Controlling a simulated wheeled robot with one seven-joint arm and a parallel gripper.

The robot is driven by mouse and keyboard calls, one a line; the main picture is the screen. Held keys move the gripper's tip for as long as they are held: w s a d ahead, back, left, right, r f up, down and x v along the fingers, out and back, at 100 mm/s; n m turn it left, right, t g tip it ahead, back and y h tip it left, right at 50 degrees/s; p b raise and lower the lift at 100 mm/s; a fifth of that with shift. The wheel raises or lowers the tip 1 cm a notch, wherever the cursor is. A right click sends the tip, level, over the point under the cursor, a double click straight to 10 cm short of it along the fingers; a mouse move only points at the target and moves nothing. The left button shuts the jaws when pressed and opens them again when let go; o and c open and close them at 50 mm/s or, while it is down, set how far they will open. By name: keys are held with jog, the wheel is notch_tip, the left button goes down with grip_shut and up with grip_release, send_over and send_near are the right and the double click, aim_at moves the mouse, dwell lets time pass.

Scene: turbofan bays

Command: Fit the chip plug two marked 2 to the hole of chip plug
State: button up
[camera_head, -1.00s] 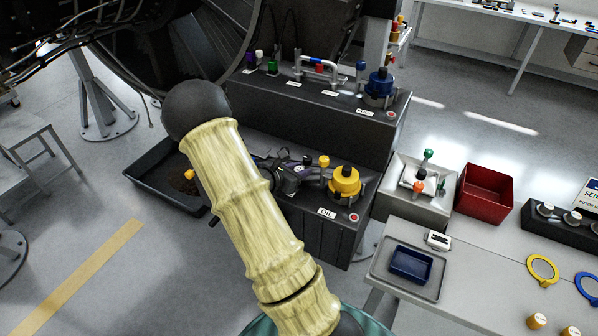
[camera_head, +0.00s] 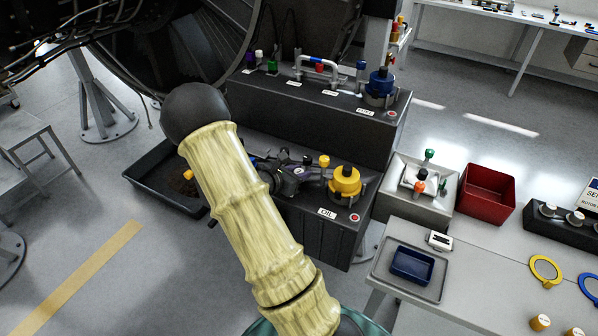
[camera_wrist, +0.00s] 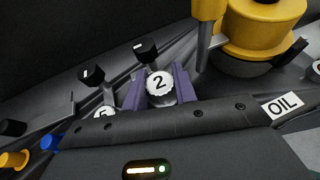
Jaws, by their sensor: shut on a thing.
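Chip plug two (camera_wrist: 159,80), with a round white face marked 2, sits between the purple fingers of my gripper (camera_wrist: 160,88) in the wrist view. The fingers are shut on it, one on each side. Its lower part is hidden behind my gripper's dark body, so I cannot tell whether it touches anything below. In the head view my gripper (camera_head: 288,178) is small and dark over the oil bench, left of the yellow cap, and the plug cannot be made out there. I cannot make out the plug's hole in either view.
Two black-topped pieces (camera_wrist: 146,49) (camera_wrist: 92,75) stand behind the plug. Another white marked face (camera_wrist: 104,112) is partly hidden at left. The large yellow oil cap (camera_wrist: 262,28) stands close at right, by the OIL label (camera_wrist: 283,105). A taller fuel bench (camera_head: 330,120) rises behind.

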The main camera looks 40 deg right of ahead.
jog(key=shift+f+b, duration=0.95)
jog(key=shift+b, duration=0.2)
dwell(0.4)
jog(key=o, duration=1.4)
jog(key=shift+o, duration=0.2)
jog(key=shift+r, duration=0.1)
